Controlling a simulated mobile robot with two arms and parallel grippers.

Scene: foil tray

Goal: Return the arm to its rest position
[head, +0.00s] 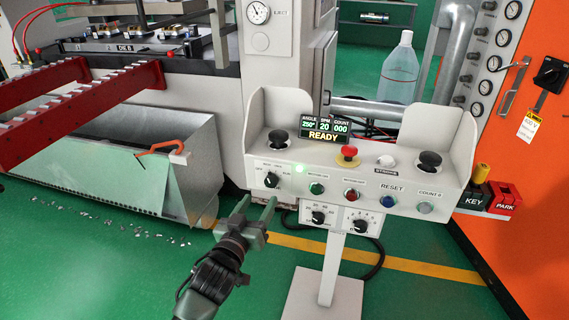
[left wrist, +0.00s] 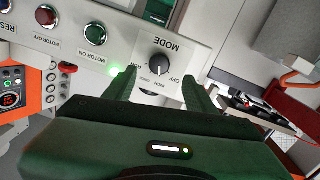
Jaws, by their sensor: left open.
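My left gripper (head: 256,212) is open and empty in the head view. It stands just in front of and below the left end of the control panel (head: 400,205). In the left wrist view its two fingers (left wrist: 158,88) spread on either side of the black mode knob (left wrist: 160,63), which sits beyond the fingertips; whether they touch the panel I cannot tell. The mode knob also shows in the head view (head: 271,180). A green light (head: 299,168) glows beside it. The panel's display (head: 325,128) reads READY. My right gripper is not in view.
The panel stands on a white pedestal (head: 328,270). A metal bin (head: 150,165) and red rails (head: 80,105) are at the left. An orange cabinet (head: 535,140) is at the right. A clear bottle (head: 399,70) stands behind.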

